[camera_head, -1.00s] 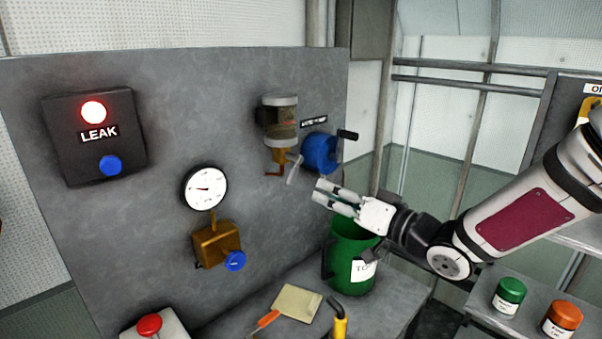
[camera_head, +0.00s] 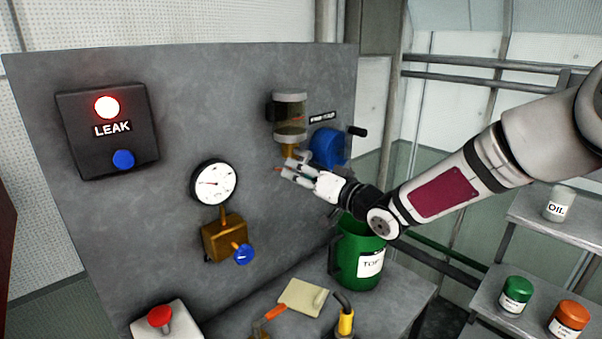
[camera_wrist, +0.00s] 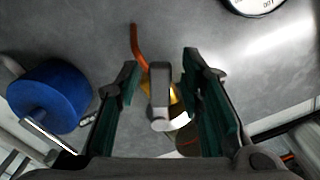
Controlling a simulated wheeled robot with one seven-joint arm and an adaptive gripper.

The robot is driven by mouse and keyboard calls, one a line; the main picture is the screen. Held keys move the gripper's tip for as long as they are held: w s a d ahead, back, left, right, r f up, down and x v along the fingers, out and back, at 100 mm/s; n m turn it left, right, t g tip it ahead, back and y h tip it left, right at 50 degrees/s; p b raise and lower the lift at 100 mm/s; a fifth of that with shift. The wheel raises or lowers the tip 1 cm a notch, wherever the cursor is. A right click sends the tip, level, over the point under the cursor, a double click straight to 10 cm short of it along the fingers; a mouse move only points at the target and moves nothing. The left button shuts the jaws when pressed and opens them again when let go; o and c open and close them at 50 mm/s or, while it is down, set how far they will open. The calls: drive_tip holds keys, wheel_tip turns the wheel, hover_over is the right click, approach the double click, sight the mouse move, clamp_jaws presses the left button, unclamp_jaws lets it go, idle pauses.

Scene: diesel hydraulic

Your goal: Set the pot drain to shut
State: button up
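The pot (camera_head: 290,107) is a clear bowl with a pale cap, mounted on the grey panel. Its brass drain (camera_head: 289,150) hangs beneath it and is partly hidden by my gripper (camera_head: 287,171). In the wrist view, the grey drain lever (camera_wrist: 160,90) stands between the two green-padded fingers of my gripper (camera_wrist: 162,75). The fingers are open, with visible room on both sides of the lever. An orange-brown outlet tube (camera_wrist: 139,45) bends away beyond it. The brass body (camera_wrist: 175,95) shows behind the lever. I cannot tell whether the drain is open or shut.
A blue knob with a crank (camera_head: 327,148) sits right of the pot, close to my gripper; it also shows in the wrist view (camera_wrist: 50,95). A green jug (camera_head: 358,250) stands on the bench below. A gauge (camera_head: 213,183) is to the left. The LEAK lamp (camera_head: 107,107) glows red.

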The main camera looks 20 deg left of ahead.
clamp_jaws()
drive_tip(key=m, duration=0.2)
drive_tip(key=r+m, duration=0.1)
drive_tip(key=s+m+p, duration=0.1)
drive_tip(key=m, duration=0.1)
drive_tip(key=shift+s+a+r+m, duration=0.1)
drive_tip(key=shift+a+r+m, duration=0.15)
drive_tip(key=shift+a+m, duration=0.05)
drive_tip(key=m, duration=0.1)
drive_tip(key=r+m, duration=0.1)
drive_tip(key=shift+s+a+m, duration=0.1)
drive_tip(key=shift+s+m, duration=0.05)
drive_tip(key=shift+m, duration=0.25)
drive_tip(key=shift+s+a+r+m+p, duration=0.1)
drive_tip(key=shift+r+m+p, duration=0.15)
drive_tip(key=shift+m, duration=0.6)
drive_tip(key=shift+r+m+p, duration=0.15)
drive_tip(key=shift+r+m, duration=0.2)
drive_tip(key=shift+m, duration=0.5)
